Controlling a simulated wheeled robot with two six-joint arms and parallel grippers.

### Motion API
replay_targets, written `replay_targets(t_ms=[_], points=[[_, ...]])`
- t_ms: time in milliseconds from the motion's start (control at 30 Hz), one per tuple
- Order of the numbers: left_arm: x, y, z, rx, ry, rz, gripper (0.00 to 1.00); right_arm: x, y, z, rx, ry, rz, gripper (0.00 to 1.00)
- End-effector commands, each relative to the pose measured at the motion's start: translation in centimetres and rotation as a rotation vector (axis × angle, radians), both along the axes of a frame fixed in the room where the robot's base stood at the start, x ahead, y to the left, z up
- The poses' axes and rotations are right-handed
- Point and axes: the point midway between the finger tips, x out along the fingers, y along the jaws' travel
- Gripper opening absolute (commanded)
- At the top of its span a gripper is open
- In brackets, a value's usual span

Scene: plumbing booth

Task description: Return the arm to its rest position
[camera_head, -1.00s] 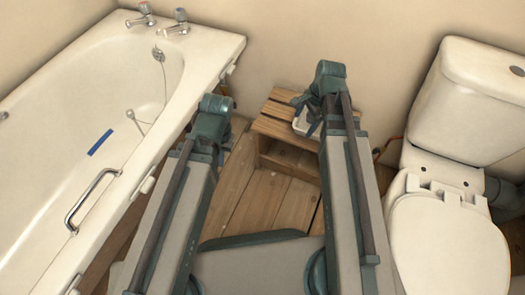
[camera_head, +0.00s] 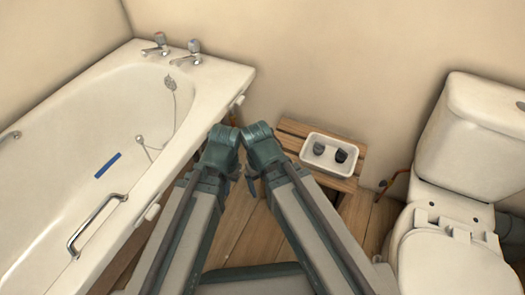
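My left arm comes up from the lower left, and the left gripper (camera_head: 231,171) is at its far end, mostly hidden by the teal wrist. My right arm slants up and left from the lower right. Its gripper (camera_head: 251,184) shows only as a small dark blue piece under the teal wrist. The two wrists are close together near the middle of the view, over the floor between bath and stool. I cannot tell whether either gripper is open or shut. I see nothing held in them.
A white tray (camera_head: 313,161) with two dark grey parts sits on a wooden stool (camera_head: 291,129) at the back wall. The bath (camera_head: 226,82) is left, with a blue strip (camera_head: 108,165) inside. The toilet (camera_head: 452,265) is right. Wooden floor (camera_head: 262,235) shows between.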

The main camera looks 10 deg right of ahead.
Motion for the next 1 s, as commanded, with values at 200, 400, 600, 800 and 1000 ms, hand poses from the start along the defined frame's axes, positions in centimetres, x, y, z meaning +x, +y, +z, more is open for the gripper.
replay_targets(t_ms=[200, 400, 600, 800, 1000], points=[[0.0, 0.0, 3.2, 0.000, 0.000, 0.001, 0.00, 0.0, 0.0, 3.2, 0.001, 0.000, -0.002, 0.90], [0.0, 0.0, 9.0, -0.001, 0.001, 0.003, 0.00, 0.0, 0.0, 9.0, 0.002, 0.000, -0.005, 0.90], [0.0, 0.0, 15.9, -0.002, 0.001, 0.005, 0.00, 0.0, 0.0, 15.8, 0.002, 0.001, -0.008, 0.90], [-0.1, -0.1, 22.5, -0.003, 0.002, 0.008, 0.00, -0.1, 0.0, 22.5, 0.004, 0.002, -0.010, 0.90], [-0.1, -0.1, 29.1, -0.003, 0.003, 0.011, 0.00, -0.1, 0.1, 29.1, 0.004, 0.003, -0.014, 0.90]])
